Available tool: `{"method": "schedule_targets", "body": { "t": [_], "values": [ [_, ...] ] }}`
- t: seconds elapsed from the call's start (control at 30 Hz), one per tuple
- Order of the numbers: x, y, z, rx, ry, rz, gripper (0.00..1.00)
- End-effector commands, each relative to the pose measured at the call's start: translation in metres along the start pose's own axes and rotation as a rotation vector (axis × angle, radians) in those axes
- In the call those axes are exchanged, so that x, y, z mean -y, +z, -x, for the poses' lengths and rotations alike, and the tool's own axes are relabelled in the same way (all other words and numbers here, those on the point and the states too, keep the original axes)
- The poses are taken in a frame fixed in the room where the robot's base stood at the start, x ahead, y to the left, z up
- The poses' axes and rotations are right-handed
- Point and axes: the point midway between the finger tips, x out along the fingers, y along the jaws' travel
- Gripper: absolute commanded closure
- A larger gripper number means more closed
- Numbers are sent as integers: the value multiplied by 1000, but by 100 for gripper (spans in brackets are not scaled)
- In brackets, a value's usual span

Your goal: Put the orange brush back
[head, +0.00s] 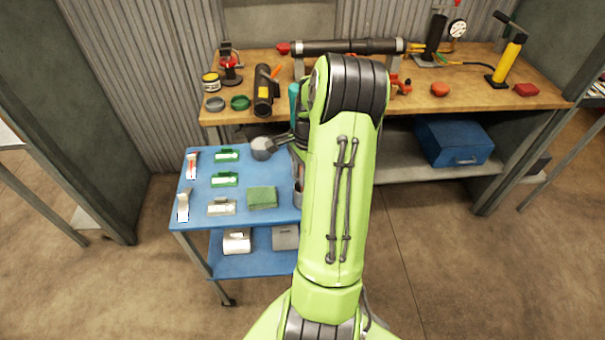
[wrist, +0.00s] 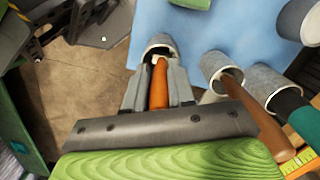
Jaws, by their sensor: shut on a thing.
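In the wrist view my gripper (wrist: 158,92) is shut on the orange handle of the orange brush (wrist: 159,82). The brush's far end, with a pale tip, lines up with the mouth of a grey cup (wrist: 160,41). I cannot tell how far it is inside the cup or whether it touches the rim. Beside it, a second grey cup (wrist: 213,62) has a brown handle (wrist: 255,115) leaning out. A third grey cup (wrist: 266,78) has a dark green handle (wrist: 295,118) in it. In the head view my arm hides the gripper and the brush.
The blue cart top (head: 240,188) holds several small green and white items and a green pad (head: 262,197). A blue box (head: 455,141) sits below.

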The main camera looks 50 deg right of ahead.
Motion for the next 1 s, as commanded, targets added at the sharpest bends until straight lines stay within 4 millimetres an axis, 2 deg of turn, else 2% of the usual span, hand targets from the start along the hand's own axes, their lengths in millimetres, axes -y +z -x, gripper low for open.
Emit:
{"method": "schedule_targets", "body": {
  "t": [0.17,0.2,0.33,0.67,0.77,1.0],
  "values": [
    [0,0,-4,0,0,1,100],
    [0,0,-3,0,0,1,72],
    [0,0,-3,0,0,1,52],
    [0,0,3,0,0,0,51],
    [1,0,21,-2,-4,0,51],
    [1,0,87,-3,-5,1,51]
  ]
}}
